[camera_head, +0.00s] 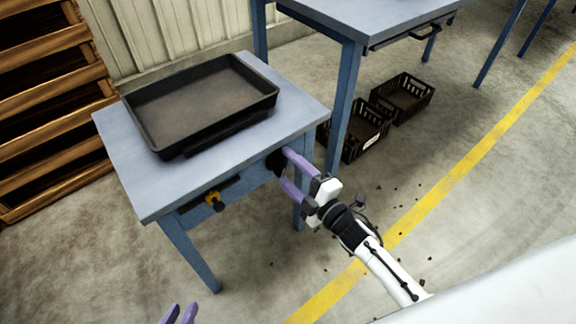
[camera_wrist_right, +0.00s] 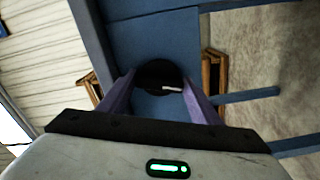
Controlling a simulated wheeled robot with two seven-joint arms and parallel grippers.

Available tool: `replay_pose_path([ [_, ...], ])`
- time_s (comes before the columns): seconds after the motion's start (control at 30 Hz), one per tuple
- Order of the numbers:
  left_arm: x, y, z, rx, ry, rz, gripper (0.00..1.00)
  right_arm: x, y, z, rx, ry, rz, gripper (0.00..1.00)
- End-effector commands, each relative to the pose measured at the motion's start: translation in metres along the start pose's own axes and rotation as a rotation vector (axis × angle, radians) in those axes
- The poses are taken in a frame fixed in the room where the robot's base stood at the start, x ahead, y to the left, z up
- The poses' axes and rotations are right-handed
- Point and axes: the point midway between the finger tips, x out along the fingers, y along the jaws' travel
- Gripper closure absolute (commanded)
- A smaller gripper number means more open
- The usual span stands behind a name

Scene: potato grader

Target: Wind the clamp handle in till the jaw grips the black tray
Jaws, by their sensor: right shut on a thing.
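The black tray (camera_head: 205,118) lies on the small blue-grey table (camera_head: 150,195). A dark bar (camera_head: 228,133), perhaps the clamp jaw, sits low against the tray's near side; I cannot tell whether they touch. The round black clamp handle (camera_head: 273,162) is at the table's near edge, partly hidden by my right gripper (camera_head: 283,170). The right gripper's purple fingers are shut on this handle, which also shows between them in the right wrist view (camera_wrist_right: 158,73). My left gripper (camera_head: 181,315) shows only its two fingertips at the bottom edge, apart and with nothing between them.
A larger blue table (camera_head: 350,18) stands behind at right, with black crates (camera_head: 403,97) on the floor. Wooden pallets (camera_head: 45,110) are stacked at left.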

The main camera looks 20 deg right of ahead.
Motion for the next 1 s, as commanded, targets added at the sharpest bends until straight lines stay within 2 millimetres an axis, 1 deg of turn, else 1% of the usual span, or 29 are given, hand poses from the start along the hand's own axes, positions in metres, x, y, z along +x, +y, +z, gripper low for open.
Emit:
replay_pose_path([
  [0.3,-0.0023,0.0002,-0.0012,0.005,-0.004,-0.001,0.78,-0.0007,-0.0008,0.0014,0.104,-0.003,-0.001,0.65],
  [0.8,-0.0024,-0.0002,-0.0005,0.006,-0.005,-0.001,0.78,-0.0008,-0.0013,0.0015,0.117,-0.003,-0.001,0.65],
  [0.83,-0.0024,-0.0002,-0.0004,0.006,-0.005,-0.001,0.78,-0.0008,-0.0013,0.0015,0.117,-0.003,-0.001,0.37],
  [0.9,-0.0024,-0.0002,-0.0003,0.007,-0.005,-0.001,0.78,-0.0007,-0.0012,0.0014,0.116,-0.003,-0.001,0.25],
  [0.93,-0.0025,-0.0002,-0.0003,0.006,-0.005,-0.001,0.78,-0.0007,-0.0012,0.0013,0.116,-0.003,-0.001,0.23],
  [1.0,-0.0025,-0.0002,-0.0003,0.006,-0.006,-0.001,0.78,-0.0005,-0.0010,0.0010,0.116,-0.002,-0.001,0.23],
])
